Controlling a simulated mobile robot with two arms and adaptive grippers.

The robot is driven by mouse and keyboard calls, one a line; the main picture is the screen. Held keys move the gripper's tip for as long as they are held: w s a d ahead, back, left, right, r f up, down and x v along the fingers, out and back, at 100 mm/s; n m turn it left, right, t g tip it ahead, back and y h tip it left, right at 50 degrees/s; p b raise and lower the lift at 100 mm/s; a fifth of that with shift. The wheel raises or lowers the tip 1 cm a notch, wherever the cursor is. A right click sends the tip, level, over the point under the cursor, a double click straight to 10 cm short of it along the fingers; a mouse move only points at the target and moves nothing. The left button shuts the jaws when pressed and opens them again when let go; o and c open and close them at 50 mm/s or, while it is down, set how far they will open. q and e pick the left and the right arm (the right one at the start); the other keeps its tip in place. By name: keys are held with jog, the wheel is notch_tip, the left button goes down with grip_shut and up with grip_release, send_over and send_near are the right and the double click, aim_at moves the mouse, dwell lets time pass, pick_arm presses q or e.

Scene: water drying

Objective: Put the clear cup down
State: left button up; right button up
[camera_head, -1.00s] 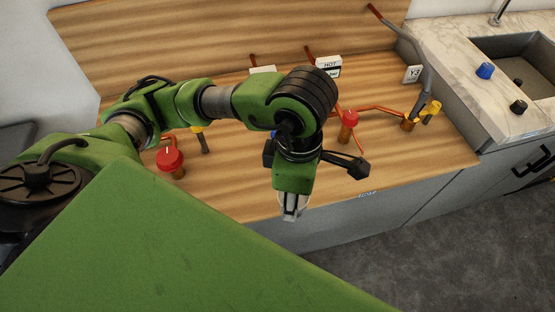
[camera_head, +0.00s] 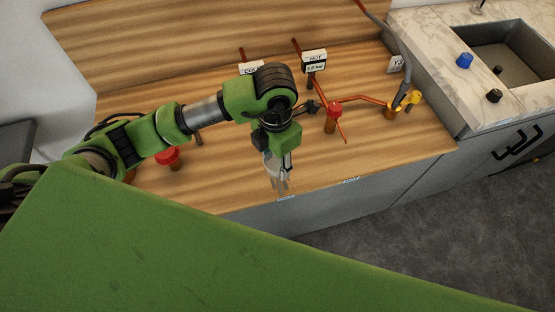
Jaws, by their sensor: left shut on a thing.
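The clear cup (camera_head: 271,168) is a small see-through shape at my left gripper, over the front part of the wooden counter (camera_head: 225,190). My left gripper (camera_head: 280,183) points down and is shut on the cup. The gripper's own parts hide some of the cup, and I cannot tell whether its base touches the wood. My right gripper does not show.
Red valve knobs (camera_head: 333,108) and (camera_head: 167,157) stand on the counter with copper pipes. A "HOT" gauge sign (camera_head: 314,62) stands behind. A yellow valve (camera_head: 413,97) is at the right, before the sink (camera_head: 500,55). The counter's front edge is close to the gripper.

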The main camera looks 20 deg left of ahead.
aim_at(278, 164)
pick_arm(q)
jog(key=w+f, duration=0.2)
jog(key=f, duration=0.1)
jog(key=w+f+p, duration=0.1)
jog(key=shift+w+a+f, duration=0.3)
jog(key=shift+a+f, duration=0.05)
jog(key=shift+f, duration=0.05)
jog(key=shift+w+f+p, duration=0.15)
jog(key=shift+f+p, duration=0.15)
jog(key=shift+f, duration=0.05)
notch_tip(278, 164, down, 2)
jog(key=shift+f+p, duration=0.1)
jog(key=shift+p, duration=0.5)
jog(key=shift+f, duration=0.25)
jog(key=shift+f, duration=0.1)
jog(key=shift+f, duration=0.2)
jog(key=o, duration=0.9)
jog(key=shift+r, duration=0.1)
